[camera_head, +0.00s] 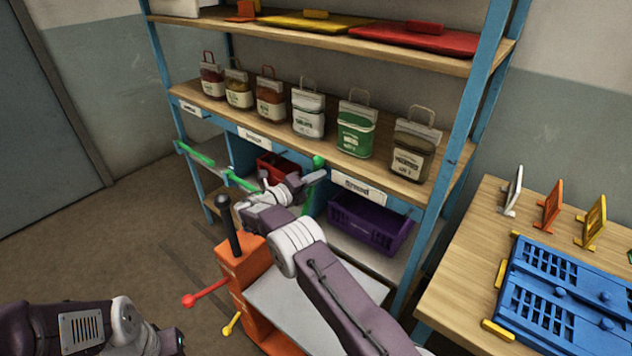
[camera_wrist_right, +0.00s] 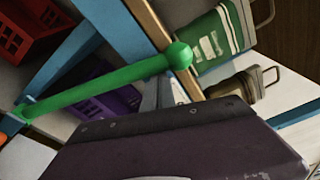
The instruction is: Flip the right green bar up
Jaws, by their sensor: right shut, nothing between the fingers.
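The right green bar (camera_head: 308,195) stands steeply at the shelf's lower bay, its round knob (camera_head: 318,161) at the top. In the right wrist view the bar (camera_wrist_right: 105,85) runs slantwise across, with its knob at the upper right end. My right gripper (camera_head: 316,177) is shut and empty, beside the bar just below the knob; I cannot tell whether they touch. Its grey fingers (camera_wrist_right: 165,92) show close to the bar in the wrist view. Another green bar (camera_head: 240,180) lies lower to the left, partly behind my right arm. My left arm is at the lower left, its fingers out of view.
A purple crate (camera_head: 370,222) and a red crate (camera_head: 280,167) sit in the lower bays. Several sacks (camera_head: 355,130) stand on the shelf above. An orange stand (camera_head: 245,270) with levers is in front. A table with a blue crate (camera_head: 565,295) is at right.

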